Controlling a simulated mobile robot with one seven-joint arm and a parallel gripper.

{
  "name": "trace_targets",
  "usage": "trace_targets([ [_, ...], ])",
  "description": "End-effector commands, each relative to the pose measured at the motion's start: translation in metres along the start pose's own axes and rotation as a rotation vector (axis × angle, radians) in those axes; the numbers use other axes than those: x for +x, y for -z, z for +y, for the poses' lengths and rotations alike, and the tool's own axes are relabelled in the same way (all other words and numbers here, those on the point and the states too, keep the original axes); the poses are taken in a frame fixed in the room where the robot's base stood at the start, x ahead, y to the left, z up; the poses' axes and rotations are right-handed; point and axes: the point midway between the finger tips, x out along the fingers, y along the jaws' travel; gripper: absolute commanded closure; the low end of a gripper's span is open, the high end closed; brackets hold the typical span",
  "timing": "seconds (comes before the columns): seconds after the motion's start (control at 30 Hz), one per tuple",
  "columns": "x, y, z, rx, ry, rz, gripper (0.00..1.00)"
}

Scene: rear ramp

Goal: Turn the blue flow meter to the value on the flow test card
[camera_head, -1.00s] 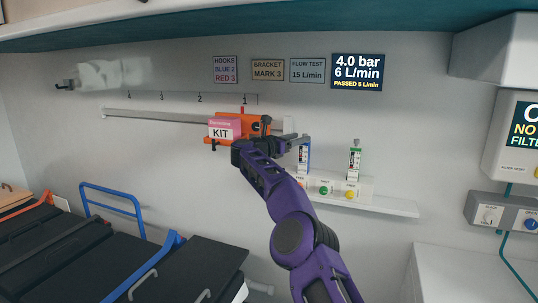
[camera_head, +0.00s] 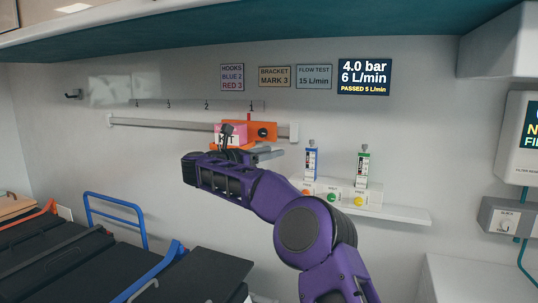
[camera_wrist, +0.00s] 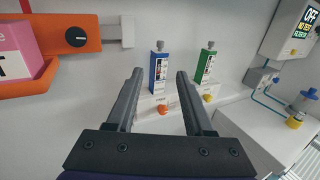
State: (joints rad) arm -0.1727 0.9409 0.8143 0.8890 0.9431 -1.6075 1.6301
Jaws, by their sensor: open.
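The blue flow meter (camera_head: 311,161) stands upright on the white wall shelf, with an orange knob (camera_wrist: 163,110) below it. It also shows in the wrist view (camera_wrist: 153,75), between my fingers and beyond their tips. Its scale reading is too small to tell. The flow test card (camera_head: 314,77) on the wall reads 15 L/min. The screen (camera_head: 364,77) beside it shows 4.0 bar, 6 L/min and PASSED 5 L/min. My gripper (camera_wrist: 160,74) is open and empty, apart from the meter. In the head view, my wrist partly hides the kit.
A green flow meter (camera_head: 362,166) stands right of the blue one, above a yellow knob (camera_head: 359,201). A pink kit box (camera_wrist: 18,52) sits in an orange bracket (camera_wrist: 80,60) on the rail (camera_head: 155,123), to the left. Stretchers (camera_head: 60,255) stand at lower left.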

Motion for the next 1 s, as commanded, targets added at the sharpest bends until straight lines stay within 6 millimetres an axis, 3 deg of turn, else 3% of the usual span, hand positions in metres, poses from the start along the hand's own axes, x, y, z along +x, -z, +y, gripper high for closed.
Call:
trace_targets([
  [0.3,0.002,-0.005,-0.001,-0.010,-0.004,-0.024,0.47],
  [0.37,0.005,-0.018,-0.002,-0.033,-0.012,-0.082,0.47],
  [0.47,0.013,-0.057,-0.005,-0.123,-0.031,-0.268,0.47],
  [0.6,0.014,-0.122,-0.006,-0.381,-0.055,-0.652,0.47],
  [0.73,0.006,-0.156,-0.004,-0.701,-0.045,-0.991,0.47],
  [0.87,0.006,-0.156,-0.006,-1.077,-0.015,-1.275,0.47],
  [1.0,0.025,-0.124,-0.022,-1.528,0.024,-1.510,0.47],
])
